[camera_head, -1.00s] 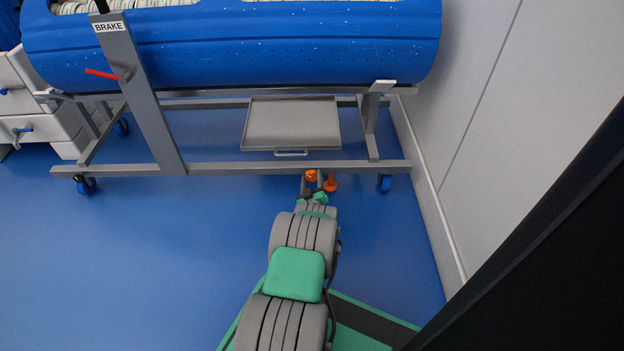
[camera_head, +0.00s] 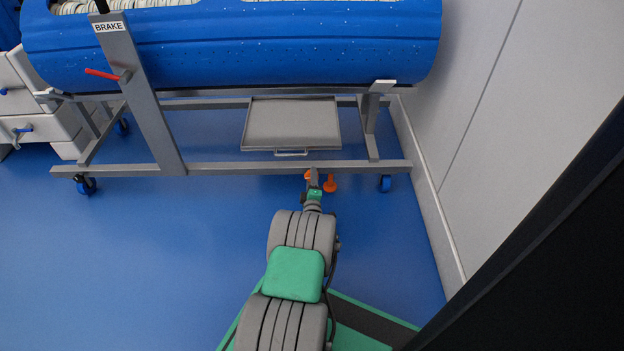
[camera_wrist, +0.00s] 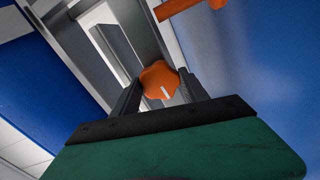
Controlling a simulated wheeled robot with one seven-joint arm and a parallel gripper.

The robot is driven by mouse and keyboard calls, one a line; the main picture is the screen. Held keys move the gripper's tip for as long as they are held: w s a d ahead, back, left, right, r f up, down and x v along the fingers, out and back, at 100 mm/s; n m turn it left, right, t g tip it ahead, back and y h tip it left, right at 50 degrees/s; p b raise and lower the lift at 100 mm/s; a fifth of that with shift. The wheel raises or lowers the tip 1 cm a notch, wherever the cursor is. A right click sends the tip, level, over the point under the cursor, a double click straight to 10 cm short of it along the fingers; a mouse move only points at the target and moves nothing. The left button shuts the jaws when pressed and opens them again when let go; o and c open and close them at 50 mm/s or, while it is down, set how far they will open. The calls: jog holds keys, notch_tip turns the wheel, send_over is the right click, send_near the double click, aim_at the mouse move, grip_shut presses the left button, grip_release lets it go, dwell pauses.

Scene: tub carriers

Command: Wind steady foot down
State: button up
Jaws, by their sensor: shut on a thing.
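My gripper (camera_wrist: 158,92) is shut on this knob, one dark finger on each side. In the head view my gripper (camera_head: 313,178) is at the front rail of the carrier, and only a bit of the orange knob (camera_head: 307,175) shows beside it. A second orange part (camera_head: 330,183) stands just to the right, below the rail; its edge also shows at the top of the wrist view (camera_wrist: 185,8). The foot's lower end is hidden.
The grey carrier frame (camera_head: 230,169) bears a blue tub (camera_head: 250,50) and stands on blue castors (camera_head: 384,183). A grey tray (camera_head: 292,123) hangs beneath. A red lever (camera_head: 102,74) is on the BRAKE post. A wall (camera_head: 470,110) is at right. Blue floor is clear at left.

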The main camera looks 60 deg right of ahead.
jog(key=shift+w+a+n, duration=0.1)
jog(key=shift+w+n, duration=0.1)
jog(key=shift+n, duration=0.3)
jog(key=o, duration=1.1)
jog(key=shift+w, duration=0.1)
jog(key=shift+o, duration=1.4)
jog(key=shift+s, duration=0.25)
jog(key=p+v, duration=0.4)
jog(key=v, duration=0.3)
jog(key=shift+s+a, duration=0.15)
jog(key=shift+a, duration=0.15)
jog(key=shift+r, duration=0.1)
